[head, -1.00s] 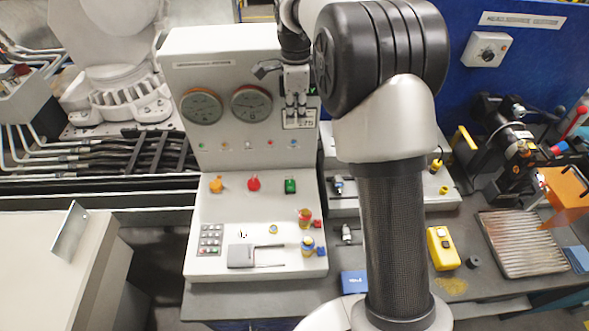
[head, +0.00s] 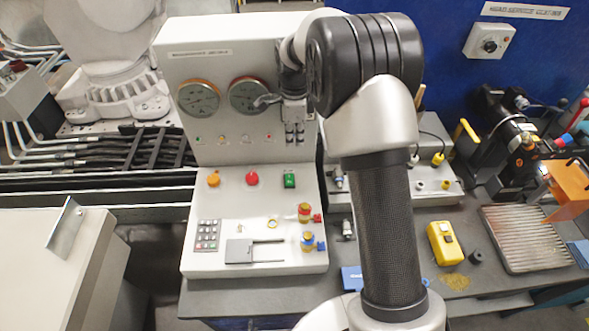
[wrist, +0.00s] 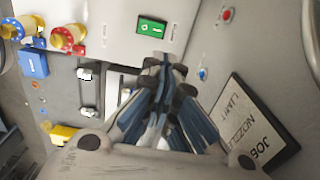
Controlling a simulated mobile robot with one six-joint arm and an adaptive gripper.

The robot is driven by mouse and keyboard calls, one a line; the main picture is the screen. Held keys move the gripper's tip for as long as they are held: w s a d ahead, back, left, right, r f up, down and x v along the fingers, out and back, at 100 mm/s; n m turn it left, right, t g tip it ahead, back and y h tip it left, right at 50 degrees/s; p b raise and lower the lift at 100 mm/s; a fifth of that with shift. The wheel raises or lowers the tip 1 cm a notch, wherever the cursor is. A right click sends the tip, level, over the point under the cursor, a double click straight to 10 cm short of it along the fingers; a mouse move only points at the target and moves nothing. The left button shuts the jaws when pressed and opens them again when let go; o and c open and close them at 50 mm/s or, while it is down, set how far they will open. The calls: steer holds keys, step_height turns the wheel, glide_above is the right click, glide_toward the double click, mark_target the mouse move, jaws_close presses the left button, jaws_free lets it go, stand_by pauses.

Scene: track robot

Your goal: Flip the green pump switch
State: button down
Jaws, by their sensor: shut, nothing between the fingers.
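In the wrist view the green switch (wrist: 152,26) has white marks and lies just beyond my fingertips. My gripper (head: 294,140) is in front of the upright panel, above the switch in the picture. Its fingers (wrist: 170,65) are together and empty. A gap shows between them and the switch in the picture; I cannot tell the exact distance.
Two gauges (head: 198,97) and several small lights are on the upright panel. A dark-framed sign (wrist: 250,125) is close to my gripper in the wrist view. A yellow box (head: 444,243) lies right.

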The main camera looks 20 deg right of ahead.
steer(key=b, duration=0.2)
glide_above(294, 176)
step_height(294, 176, down, 12)
steer(key=shift+d+r, duration=0.1)
steer(key=shift+r, duration=0.05)
steer(key=shift+w+f, duration=0.1)
steer(key=shift+f, duration=0.3)
steer(key=shift+w+f+b, duration=0.1)
steer(key=shift+f+b, duration=0.2)
steer(key=shift+f, duration=0.2)
steer(key=shift+r, duration=0.1)
steer(key=shift+s+r+p, duration=0.3)
steer(key=shift+s+r, duration=0.05)
steer(key=shift+s, duration=0.35)
step_height(294, 176, up, 12)
